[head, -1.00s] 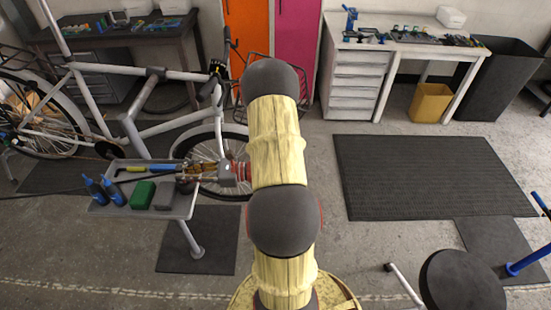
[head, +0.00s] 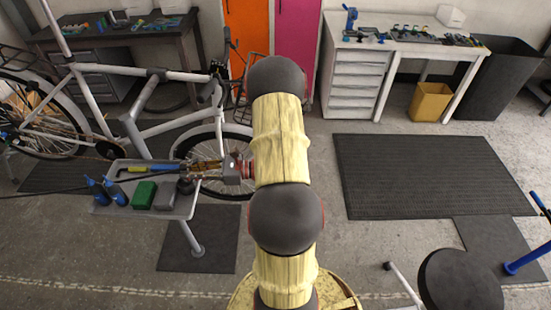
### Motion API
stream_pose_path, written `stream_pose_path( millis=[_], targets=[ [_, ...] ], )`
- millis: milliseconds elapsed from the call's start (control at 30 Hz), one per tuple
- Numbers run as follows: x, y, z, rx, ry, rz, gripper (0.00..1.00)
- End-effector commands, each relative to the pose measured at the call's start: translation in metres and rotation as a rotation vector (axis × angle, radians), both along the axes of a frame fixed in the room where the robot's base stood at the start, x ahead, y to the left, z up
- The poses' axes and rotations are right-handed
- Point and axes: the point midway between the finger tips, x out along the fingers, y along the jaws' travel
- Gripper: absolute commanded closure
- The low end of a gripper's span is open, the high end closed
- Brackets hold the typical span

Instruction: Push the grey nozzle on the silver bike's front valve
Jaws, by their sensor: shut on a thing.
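The silver bike (head: 158,132) stands at the left, its front wheel (head: 235,140) partly behind my arm. My gripper (head: 186,168) points left over the right end of a small grey tool tray (head: 182,213), in front of that wheel. It is shut on the grey nozzle, which is too small and covered to make out clearly. A thin black hose (head: 60,189) runs from the left edge across the tray to the fingertips. The front valve cannot be made out at this size.
The tray holds blue bottles (head: 113,192), a green block (head: 144,193), a grey block (head: 166,196) and a blue-handled tool (head: 165,168). A black stool (head: 460,285) stands at the lower right.

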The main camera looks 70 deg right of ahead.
Motion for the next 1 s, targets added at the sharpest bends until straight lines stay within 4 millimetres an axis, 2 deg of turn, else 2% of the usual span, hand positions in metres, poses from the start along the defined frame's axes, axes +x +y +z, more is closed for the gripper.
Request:
stream_pose_path(
  millis=[1000],
  targets=[
    [-0.083, -0.041, 0.001, 0.001, -0.002, -0.002, 1.0]
  ],
)
